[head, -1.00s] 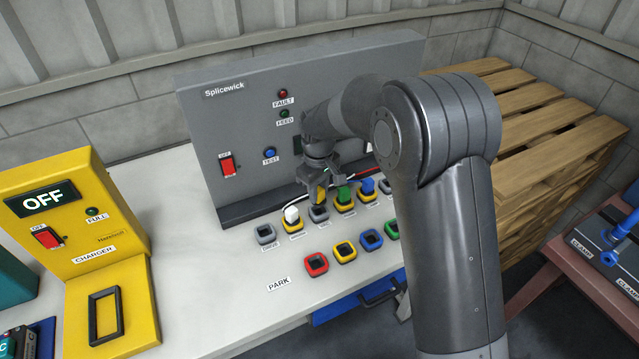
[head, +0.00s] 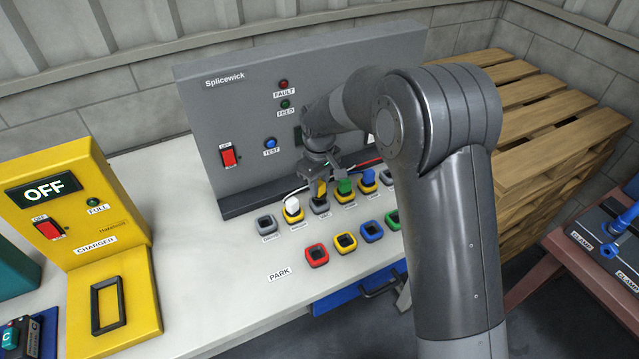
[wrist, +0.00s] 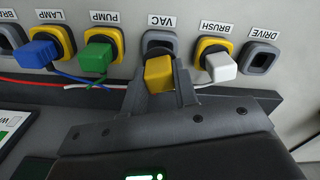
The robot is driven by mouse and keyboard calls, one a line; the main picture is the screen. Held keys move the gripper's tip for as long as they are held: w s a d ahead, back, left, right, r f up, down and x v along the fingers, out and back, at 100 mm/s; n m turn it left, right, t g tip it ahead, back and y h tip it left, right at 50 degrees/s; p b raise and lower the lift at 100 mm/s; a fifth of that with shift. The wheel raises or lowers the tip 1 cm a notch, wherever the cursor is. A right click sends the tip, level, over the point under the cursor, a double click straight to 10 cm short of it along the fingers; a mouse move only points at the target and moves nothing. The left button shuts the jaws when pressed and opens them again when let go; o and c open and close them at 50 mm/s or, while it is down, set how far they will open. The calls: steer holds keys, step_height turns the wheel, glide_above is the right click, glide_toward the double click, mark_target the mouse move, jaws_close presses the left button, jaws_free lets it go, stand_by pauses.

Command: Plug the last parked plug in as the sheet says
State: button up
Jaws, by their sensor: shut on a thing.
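My gripper (head: 320,182) is shut on the yellow plug (wrist: 159,75). It holds the plug at the grey-rimmed VAC socket (wrist: 160,38) in the console's front row. The plug overlaps the opening; I cannot tell how deep it sits. The white plug (wrist: 221,67) is in BRUSH, the green plug (wrist: 97,58) in PUMP and the blue plug (wrist: 40,54) in LAMP, all with yellow rims. The DRIVE socket (head: 267,226) is grey and empty. The red (head: 317,255), yellow (head: 345,243) and blue (head: 372,231) park sockets are empty. No sheet is readable.
The grey Splicewick console (head: 240,115) stands behind the sockets, its red switch (head: 229,157) labelled OFF. Wires run just behind the plugs. A yellow charger (head: 75,215) showing OFF stands at left. Wooden pallets (head: 540,125) stand at right. The bench between charger and park row is clear.

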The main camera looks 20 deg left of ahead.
steer(key=shift+f, duration=1.35)
steer(key=o, duration=1.1)
steer(key=shift+c, duration=0.2)
step_height(320, 180, up, 11)
steer(key=shift+f, duration=0.1)
